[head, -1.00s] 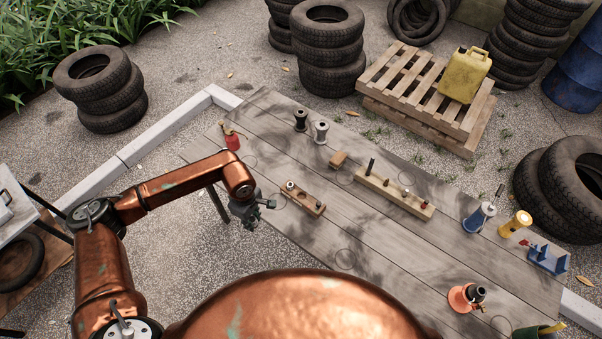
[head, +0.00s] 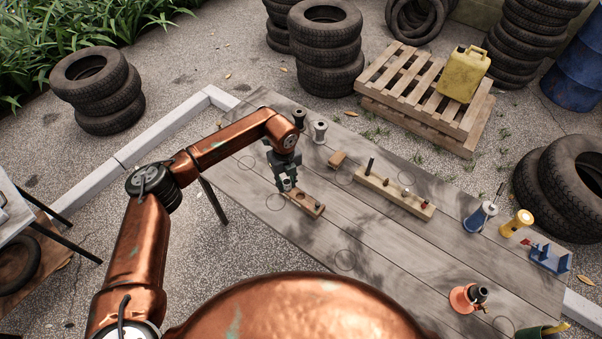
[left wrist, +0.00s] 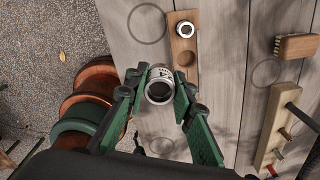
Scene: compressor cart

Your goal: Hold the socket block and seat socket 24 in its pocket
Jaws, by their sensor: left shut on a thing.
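The wooden socket block (head: 313,208) lies on the plank table, partly hidden in the head view by my left gripper (head: 286,180). The held socket appears above the table, beside the block's near part. My right gripper is not in view.
A wooden rack (head: 395,194) with several upright pieces and a brush (head: 338,159) lie right of the block. Two spool-like pieces (head: 320,131) stand behind. Bare planks (head: 300,235) lie in front of the block.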

